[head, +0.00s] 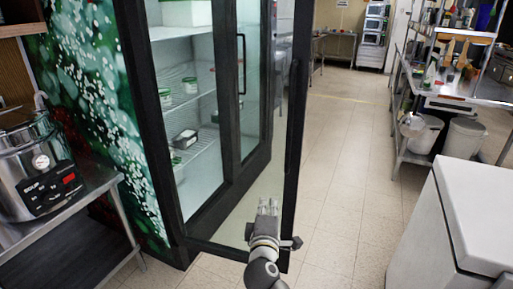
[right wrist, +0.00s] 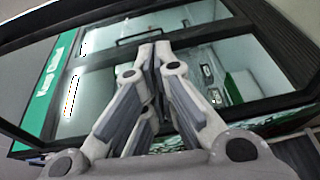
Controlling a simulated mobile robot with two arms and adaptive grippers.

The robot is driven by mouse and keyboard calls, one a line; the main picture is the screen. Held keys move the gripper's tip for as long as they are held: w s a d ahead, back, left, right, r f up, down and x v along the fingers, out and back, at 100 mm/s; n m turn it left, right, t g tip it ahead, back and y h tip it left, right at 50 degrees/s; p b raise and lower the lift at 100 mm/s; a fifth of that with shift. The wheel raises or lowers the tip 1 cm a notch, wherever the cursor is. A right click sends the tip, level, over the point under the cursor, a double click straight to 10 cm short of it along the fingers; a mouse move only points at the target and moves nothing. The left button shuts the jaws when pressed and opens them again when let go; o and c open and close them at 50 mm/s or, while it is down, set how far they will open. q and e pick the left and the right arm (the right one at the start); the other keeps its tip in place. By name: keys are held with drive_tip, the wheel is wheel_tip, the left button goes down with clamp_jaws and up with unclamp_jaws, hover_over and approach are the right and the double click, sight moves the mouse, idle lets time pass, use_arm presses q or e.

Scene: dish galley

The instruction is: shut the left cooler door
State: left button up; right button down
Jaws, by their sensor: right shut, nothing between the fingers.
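The cooler's left door (head: 294,150) is a dark-framed glass door standing ajar. It swings out from the left post, with its free edge and dark handle on the right in the head view. Shelves show through its glass. My right gripper (head: 268,204) is shut and empty, in front of the door's lower glass near the free edge. In the right wrist view its fingertips (right wrist: 154,45) are together, with the cooler's dark frame and glass beyond them. I cannot tell whether they touch the door. My left gripper is not in view.
The cooler's right door (head: 242,80) looks shut. Tubs (head: 187,138) stand on the shelves. A soup kettle (head: 37,160) sits on a steel table at left. A white chest (head: 470,215) stands at right. Tiled floor (head: 340,180) between is clear.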

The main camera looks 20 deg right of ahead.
drive_tip(key=w+d+r+p, duration=0.2)
drive_tip(key=w+d, duration=0.6)
drive_tip(key=w, duration=0.2)
drive_tip(key=shift+w+d+r+t, duration=0.25)
drive_tip(key=shift+w+t, duration=0.05)
